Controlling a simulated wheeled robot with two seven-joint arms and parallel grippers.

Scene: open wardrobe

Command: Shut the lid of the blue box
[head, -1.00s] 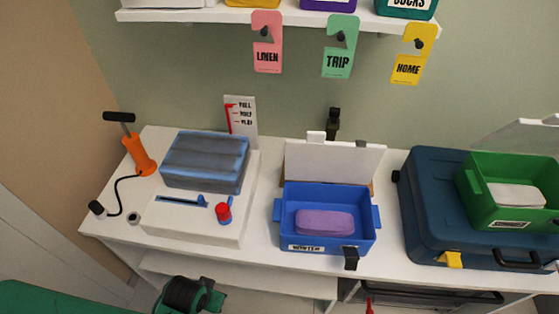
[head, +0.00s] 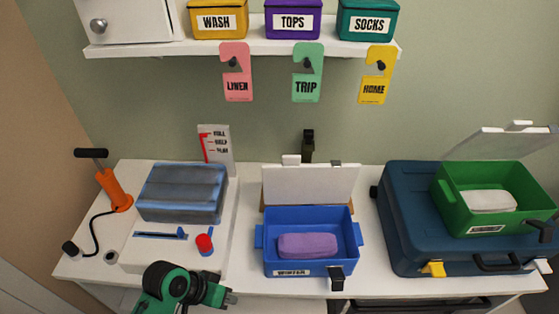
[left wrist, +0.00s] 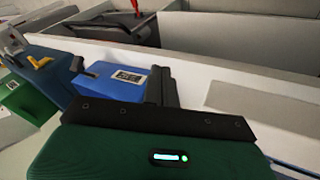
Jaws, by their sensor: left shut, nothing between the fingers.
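The blue box (head: 309,246) stands on the white counter with a purple bundle (head: 307,245) inside. Its white lid (head: 310,184) is open and stands upright at the back edge. A dark latch (head: 336,275) is on the box's front right, and a label is on its front. My left gripper (head: 226,298) is shut and empty, left of and in front of the blue box, apart from it. In the left wrist view the shut fingers (left wrist: 161,86) show beside the blue box (left wrist: 112,80). The lid is not clear in that view. My right gripper is not in view.
A dark blue suitcase (head: 403,231) stands right of the box, carrying an open green box (head: 480,205). On the left are a blue-grey bundle (head: 182,192) on a white slab and an orange pump (head: 117,194). Above, a shelf (head: 240,47) holds labelled bins, with tags hanging below.

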